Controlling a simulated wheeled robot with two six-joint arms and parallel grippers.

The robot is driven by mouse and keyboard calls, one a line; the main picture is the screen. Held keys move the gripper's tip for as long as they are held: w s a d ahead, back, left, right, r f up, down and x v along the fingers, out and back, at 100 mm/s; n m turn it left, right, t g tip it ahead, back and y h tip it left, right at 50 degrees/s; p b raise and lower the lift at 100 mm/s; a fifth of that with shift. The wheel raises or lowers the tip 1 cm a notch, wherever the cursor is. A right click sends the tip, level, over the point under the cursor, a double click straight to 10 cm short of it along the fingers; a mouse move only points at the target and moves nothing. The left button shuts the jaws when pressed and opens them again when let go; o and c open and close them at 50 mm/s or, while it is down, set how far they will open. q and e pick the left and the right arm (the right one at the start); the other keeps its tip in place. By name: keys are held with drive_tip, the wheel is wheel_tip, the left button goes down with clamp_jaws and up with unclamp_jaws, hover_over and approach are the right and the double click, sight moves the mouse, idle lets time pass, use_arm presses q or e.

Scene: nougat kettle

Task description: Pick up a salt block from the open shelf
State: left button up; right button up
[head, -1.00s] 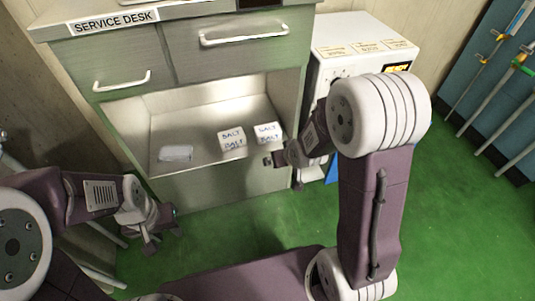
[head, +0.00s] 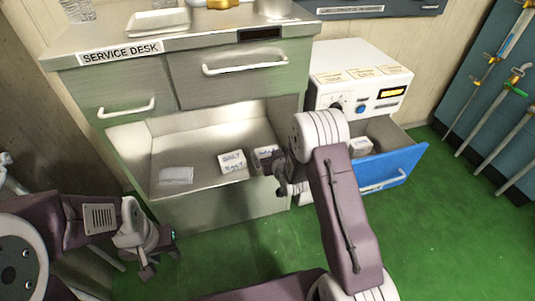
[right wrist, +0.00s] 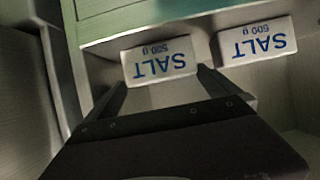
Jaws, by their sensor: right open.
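Two white salt blocks with blue lettering sit side by side in the open shelf (head: 200,192) under the service desk. The left block (head: 232,161) is fully visible in the head view. The right block (head: 264,153) is partly hidden by my right gripper (head: 283,183), which is at the shelf's right side. In the right wrist view, the open fingers (right wrist: 160,98) point at one block (right wrist: 160,62), with the fingertips on either side of its near edge. The other block (right wrist: 253,40) is to the right, outside the fingers. My left gripper (head: 150,262) hangs low, away from the shelf; its jaw opening is unclear.
A clear flat item (head: 176,175) lies at the shelf's left. A white machine (head: 345,65) stands right, with an open blue drawer (head: 400,170) holding a white block (head: 360,147). Closed drawers sit above the shelf. Green floor is free in front.

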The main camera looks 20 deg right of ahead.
sight(266, 149)
drive_tip(key=b+x, duration=0.1)
drive_tip(key=x, duration=0.1)
drive_tip(key=b+x, duration=0.2)
drive_tip(key=x, duration=0.1)
drive_tip(key=shift+a+f, duration=0.15)
drive_tip(key=shift+a, duration=0.1)
drive_tip(key=shift+w, duration=0.15)
drive_tip(key=c, duration=1.8)
drive_tip(key=shift+r+p, duration=0.55)
drive_tip(key=shift+p, duration=0.05)
drive_tip(key=shift+c, duration=0.2)
wheel_tip(266, 149, up, 7)
drive_tip(key=p, duration=0.5)
drive_tip(key=shift+a+f+p, duration=0.15)
drive_tip(key=shift+f+p, duration=0.05)
drive_tip(key=shift+p, duration=0.1)
drive_tip(key=a+p, duration=0.6)
drive_tip(key=a, duration=1.3)
drive_tip(key=shift+s+a+f+p, duration=0.25)
drive_tip(key=shift+s+a+p, duration=0.1)
drive_tip(key=shift+s+p, duration=0.1)
